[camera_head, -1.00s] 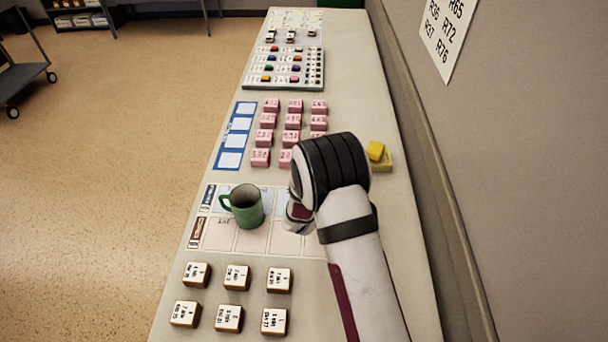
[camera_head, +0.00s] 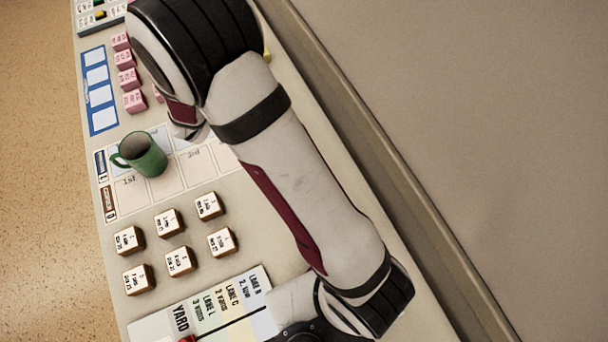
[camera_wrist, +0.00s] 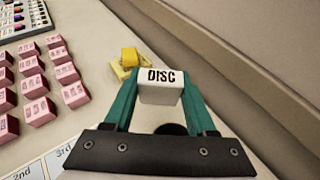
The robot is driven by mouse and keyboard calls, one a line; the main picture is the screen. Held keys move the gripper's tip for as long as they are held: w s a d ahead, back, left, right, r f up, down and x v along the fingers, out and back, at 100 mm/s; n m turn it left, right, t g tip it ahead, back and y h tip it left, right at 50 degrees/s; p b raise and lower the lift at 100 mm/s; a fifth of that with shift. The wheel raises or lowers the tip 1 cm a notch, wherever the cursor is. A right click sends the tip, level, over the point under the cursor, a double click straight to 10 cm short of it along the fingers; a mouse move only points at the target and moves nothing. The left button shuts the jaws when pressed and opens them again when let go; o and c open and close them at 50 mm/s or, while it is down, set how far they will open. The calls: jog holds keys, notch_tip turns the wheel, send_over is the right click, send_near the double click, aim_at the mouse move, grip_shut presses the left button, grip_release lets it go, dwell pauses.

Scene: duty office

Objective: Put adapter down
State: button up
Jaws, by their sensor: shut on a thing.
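My gripper (camera_wrist: 159,97) shows in the wrist view with its two teal fingers shut on a white block marked DISC (camera_wrist: 161,92), the only thing I see that can be the adapter. The block is held between the fingertips, label up, over the pale table (camera_wrist: 95,118). I cannot tell whether its underside touches the table. In the head view my arm hides the fingers and the block.
A yellow block on a yellow base (camera_wrist: 130,60) lies just beyond the gripper, near the wall. Pink blocks (camera_wrist: 34,84) stand in rows to the left. A green mug (camera_head: 147,156) stands on the grid sheet (camera_head: 166,184). Several white-topped brown blocks (camera_head: 168,222) stand nearer.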

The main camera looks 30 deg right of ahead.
jog(key=s+d+m+g+h, duration=0.25)
jog(key=s+m+g, duration=0.25)
jog(key=s, duration=0.6)
jog(key=s+d+m+g+h, duration=0.25)
jog(key=s+m+g, duration=0.25)
jog(key=s, duration=0.6)
jog(key=f, duration=1.1)
jog(key=a+f, duration=0.1)
jog(key=f, duration=0.4)
jog(key=shift+w+f, duration=0.15)
jog(key=shift+w, duration=0.1)
jog(key=shift+f, duration=0.1)
jog(key=o, duration=1.3)
